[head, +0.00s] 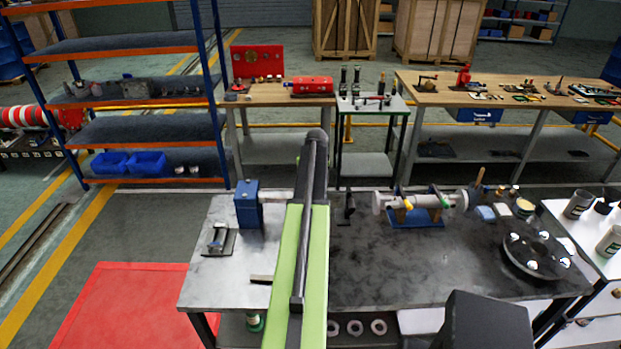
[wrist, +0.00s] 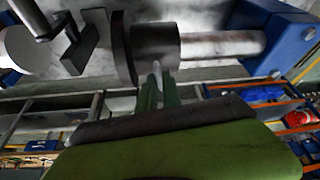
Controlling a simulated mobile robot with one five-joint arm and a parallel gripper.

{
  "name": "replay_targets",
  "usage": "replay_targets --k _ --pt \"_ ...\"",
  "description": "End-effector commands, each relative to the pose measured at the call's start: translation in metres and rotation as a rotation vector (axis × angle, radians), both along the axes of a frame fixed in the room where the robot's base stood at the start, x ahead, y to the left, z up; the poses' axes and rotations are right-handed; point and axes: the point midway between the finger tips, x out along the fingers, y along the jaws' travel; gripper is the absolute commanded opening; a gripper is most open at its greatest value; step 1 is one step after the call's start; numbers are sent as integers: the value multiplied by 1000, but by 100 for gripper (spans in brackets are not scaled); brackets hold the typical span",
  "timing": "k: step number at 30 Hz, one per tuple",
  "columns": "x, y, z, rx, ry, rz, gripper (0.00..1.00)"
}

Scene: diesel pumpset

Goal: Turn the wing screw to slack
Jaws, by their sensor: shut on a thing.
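In the wrist view, my gripper (wrist: 157,82) has its two narrow green fingers pointing up at a grey collar (wrist: 156,46). It is shut on the wing screw (wrist: 157,69), a small pale piece between the fingertips at the collar's edge. The fingers hide most of the screw, so its angle cannot be told. The collar sits on a pale shaft (wrist: 225,45) beside a dark disc (wrist: 122,48). The shaft runs into a blue block (wrist: 283,38). In the head view, my green arm hides the gripper, collar and screw; the blue block (head: 248,207) stands left of the arm.
A small metal fixture (head: 218,239) lies on the bench (head: 205,278) left of the arm. To the right are a shaft assembly on a blue stand (head: 417,218) and a dark round plate (head: 536,256) with bright knobs. The dark benchtop between them is mostly clear.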

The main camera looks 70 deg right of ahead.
Motion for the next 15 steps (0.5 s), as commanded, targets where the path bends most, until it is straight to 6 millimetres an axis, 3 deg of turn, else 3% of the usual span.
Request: replay_targets --k 15 --pt "-1 -6 1 -6 -2 486 0"
